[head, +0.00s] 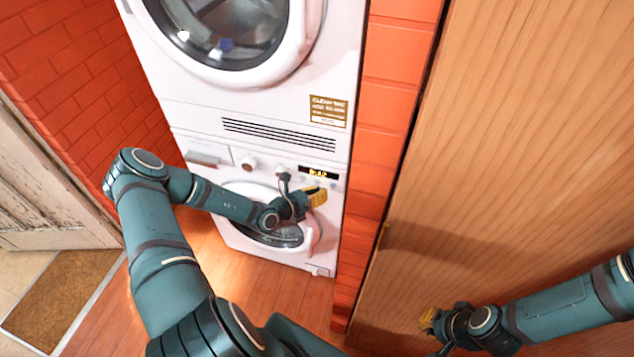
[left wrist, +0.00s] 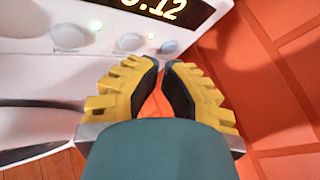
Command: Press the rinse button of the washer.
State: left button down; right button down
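The white washer (head: 264,250) is the lower machine in the head view, with a lit display (head: 318,173) and a dial (head: 249,163) on its panel. My left gripper (head: 317,196) is in front of the panel, just below the display, hiding part of it. In the left wrist view its fingertips (left wrist: 160,63) nearly meet, with nothing between them. They are just below a round button (left wrist: 171,47); contact cannot be told. Other buttons show left of it (left wrist: 131,23) and further left (left wrist: 70,37). No button labels are readable. My right gripper (head: 428,320) is far from the washer, at lower right.
A second machine with a round door (head: 222,34) stands on the washer. A red brick strip (head: 375,150) and a wooden panel (head: 510,130) are on the right. A brick wall and a mat (head: 62,295) are on the left. Wood floor (head: 250,295) lies in front.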

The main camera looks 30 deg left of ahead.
pick_arm(q)
jog(key=s+d+p, duration=0.1)
jog(key=s+p, duration=0.2)
jog(key=s, duration=0.3)
jog(key=shift+d+p, duration=0.2)
jog(key=shift+p, duration=0.15)
dwell(0.5)
